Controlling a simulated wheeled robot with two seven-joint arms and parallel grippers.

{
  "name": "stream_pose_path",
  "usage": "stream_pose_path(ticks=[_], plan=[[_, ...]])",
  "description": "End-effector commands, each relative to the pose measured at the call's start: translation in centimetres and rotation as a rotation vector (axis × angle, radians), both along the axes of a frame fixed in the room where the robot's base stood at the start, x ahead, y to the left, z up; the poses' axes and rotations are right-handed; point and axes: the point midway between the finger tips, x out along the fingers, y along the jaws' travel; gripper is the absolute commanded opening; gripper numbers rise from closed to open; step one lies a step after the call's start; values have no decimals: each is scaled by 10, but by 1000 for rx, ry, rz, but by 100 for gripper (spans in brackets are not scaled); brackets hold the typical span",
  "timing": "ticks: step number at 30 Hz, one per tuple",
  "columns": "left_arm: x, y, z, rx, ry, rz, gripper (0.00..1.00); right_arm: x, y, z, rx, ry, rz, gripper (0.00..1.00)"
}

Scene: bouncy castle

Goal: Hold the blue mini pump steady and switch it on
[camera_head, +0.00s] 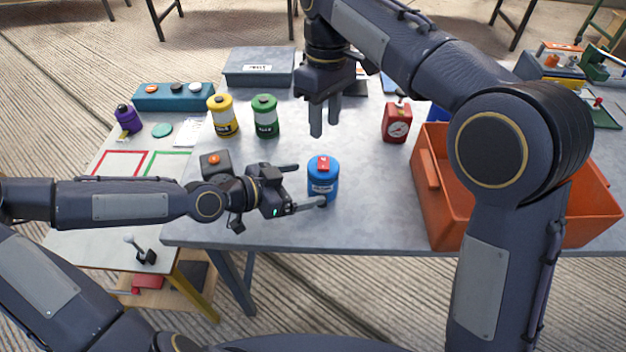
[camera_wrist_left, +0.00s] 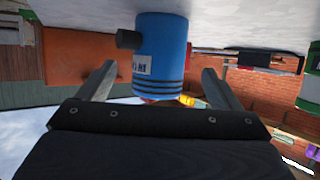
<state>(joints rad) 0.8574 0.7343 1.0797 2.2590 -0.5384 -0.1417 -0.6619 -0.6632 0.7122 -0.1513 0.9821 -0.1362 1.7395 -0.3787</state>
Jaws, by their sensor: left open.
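The blue mini pump (camera_head: 324,188) stands upright near the table's front edge, with a red switch (camera_head: 323,163) on its top. My left gripper (camera_head: 311,185) is open, its fingers level and reaching from the left, one on the far side and one on the near side of the pump. In the left wrist view the pump (camera_wrist_left: 163,55) appears upside down between the two spread fingers (camera_wrist_left: 160,80), with visible gaps to them. A dark nozzle sticks out of its side. My right gripper (camera_head: 326,120) points down, empty, fingers apart, above and behind the pump.
Yellow (camera_head: 222,115) and green (camera_head: 265,117) canisters stand behind left. A dark box with an orange button (camera_head: 215,163) sits near my left wrist. A red gauge device (camera_head: 397,123) and an orange crate (camera_head: 428,208) are on the right. The table (camera_head: 370,220) is clear right of the pump.

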Motion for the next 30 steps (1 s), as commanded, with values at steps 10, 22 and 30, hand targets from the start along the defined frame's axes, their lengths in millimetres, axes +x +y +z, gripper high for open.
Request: stream_pose_path(ticks=[10,22,30], plan=[[23,-37,-18,-1,3,-3,86,0,0,0,0,0,0,36],[30,-46,-23,2,2,0,86,0,0,0,0,0,0,36],[30,-45,-23,2,2,0,58,0,0,0,0,0,0,36]])
